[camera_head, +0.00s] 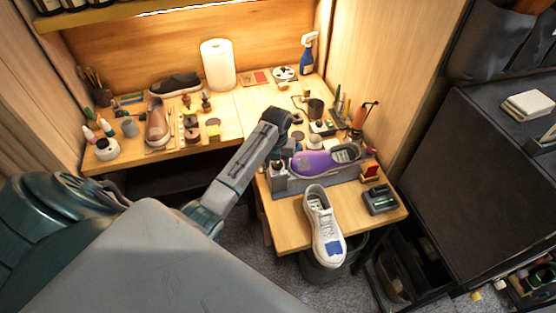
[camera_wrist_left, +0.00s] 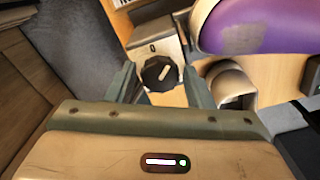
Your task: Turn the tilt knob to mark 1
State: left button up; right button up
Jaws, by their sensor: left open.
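The tilt knob (camera_wrist_left: 160,73) is black and round with a white pointer line, on the face of a light box (camera_wrist_left: 153,45). A mark 0 is printed just above the knob. My left gripper (camera_wrist_left: 160,86) is open, with one finger on each side of the knob. I cannot tell whether the fingers touch it. The purple sneaker (camera_head: 323,161) lies on a grey stand beside the box, and its purple part also shows at the top right of the left wrist view (camera_wrist_left: 250,27). In the head view my left arm reaches to the box and hides the knob. My right gripper is out of view.
A white sneaker (camera_head: 324,228) with a blue patch lies at the front of the wooden bench (camera_head: 285,232). A dark device (camera_head: 380,199) with a green display stands to its right. Bottles and tools crowd the bench behind the purple sneaker.

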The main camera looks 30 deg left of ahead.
pick_arm(q)
jog(key=shift+r+n+p, duration=0.15)
jog(key=shift+n+p, duration=0.35)
jog(key=shift+p, duration=0.05)
jog(key=shift+f+n, duration=0.2)
jog(key=shift+n, duration=2.4)
jog(key=shift+c, duration=0.2)
jog(key=c, duration=0.7)
jog(key=shift+m, duration=2.1)
